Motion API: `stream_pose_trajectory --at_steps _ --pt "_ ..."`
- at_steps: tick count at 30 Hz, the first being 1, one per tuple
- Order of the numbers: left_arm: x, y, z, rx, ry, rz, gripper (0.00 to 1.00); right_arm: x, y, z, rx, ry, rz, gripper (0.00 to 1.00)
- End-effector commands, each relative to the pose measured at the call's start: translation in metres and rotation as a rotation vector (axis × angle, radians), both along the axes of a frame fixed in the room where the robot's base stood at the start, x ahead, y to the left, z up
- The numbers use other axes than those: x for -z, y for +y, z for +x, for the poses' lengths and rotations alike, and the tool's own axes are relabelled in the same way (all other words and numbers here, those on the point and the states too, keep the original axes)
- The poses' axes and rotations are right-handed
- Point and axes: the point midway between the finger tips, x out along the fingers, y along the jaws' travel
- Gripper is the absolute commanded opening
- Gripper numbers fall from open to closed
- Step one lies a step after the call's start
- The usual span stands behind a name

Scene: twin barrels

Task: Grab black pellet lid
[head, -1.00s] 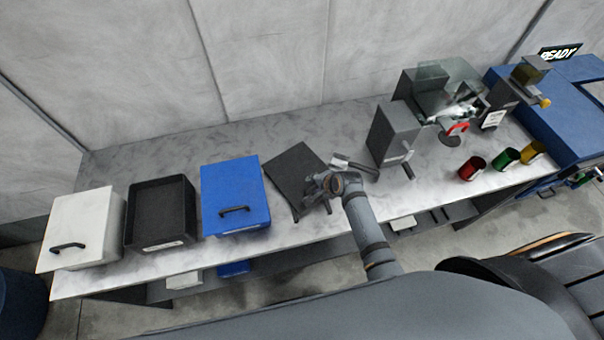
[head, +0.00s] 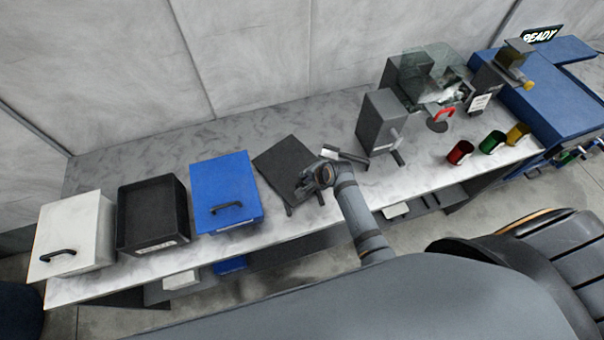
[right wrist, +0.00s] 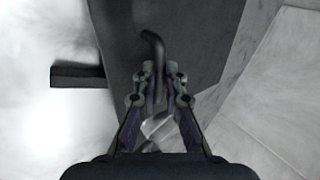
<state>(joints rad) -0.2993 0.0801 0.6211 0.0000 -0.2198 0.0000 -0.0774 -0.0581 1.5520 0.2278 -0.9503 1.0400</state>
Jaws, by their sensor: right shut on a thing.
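The black pellet lid (head: 283,163) is a dark flat square on the pale counter, right of the blue box. I cannot tell whether it rests fully flat or is slightly raised. My right gripper (head: 306,187) is at the lid's near right side. In the right wrist view, the gripper (right wrist: 160,75) is shut on the lid's dark bent handle (right wrist: 152,45), with the lid's dark surface (right wrist: 195,40) beyond. The open black bin (head: 152,245) stands left of the blue box. My left gripper is not in view.
The blue lidded box (head: 226,175) and white lidded box (head: 75,220) flank the black bin. A scoop-like tool (head: 345,154) lies right of the lid. A grey machine (head: 383,125) and red, green and yellow cups (head: 460,152) stand further right. The counter behind the lid is clear.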

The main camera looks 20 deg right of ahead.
Motion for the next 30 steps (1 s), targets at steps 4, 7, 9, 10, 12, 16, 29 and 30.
stream_pose_trajectory --at_steps 4,7,9,10,12,16,29,30 --pt "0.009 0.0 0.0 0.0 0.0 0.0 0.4 -0.013 0.0 0.002 0.001 -0.008 0.0 0.0" --pt "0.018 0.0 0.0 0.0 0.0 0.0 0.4 -0.029 0.0 0.0 0.001 -0.007 0.001 0.0" --pt "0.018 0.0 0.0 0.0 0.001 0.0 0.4 -0.042 -0.003 -0.012 0.001 -0.005 0.001 0.0" --pt "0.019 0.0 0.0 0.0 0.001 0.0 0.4 -0.048 -0.005 -0.017 0.0 -0.005 0.0 0.0" --pt "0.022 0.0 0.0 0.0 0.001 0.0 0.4 -0.061 -0.008 -0.028 0.001 -0.007 0.0 0.0" --pt "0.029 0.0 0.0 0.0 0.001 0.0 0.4 -0.088 -0.013 -0.05 0.0 -0.007 -0.001 0.0" --pt "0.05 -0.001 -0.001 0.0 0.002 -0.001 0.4 -0.125 -0.034 -0.13 -0.002 -0.004 -0.003 0.0" --pt "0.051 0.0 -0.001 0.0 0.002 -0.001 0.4 -0.126 -0.034 -0.132 0.0 -0.002 -0.003 0.0"
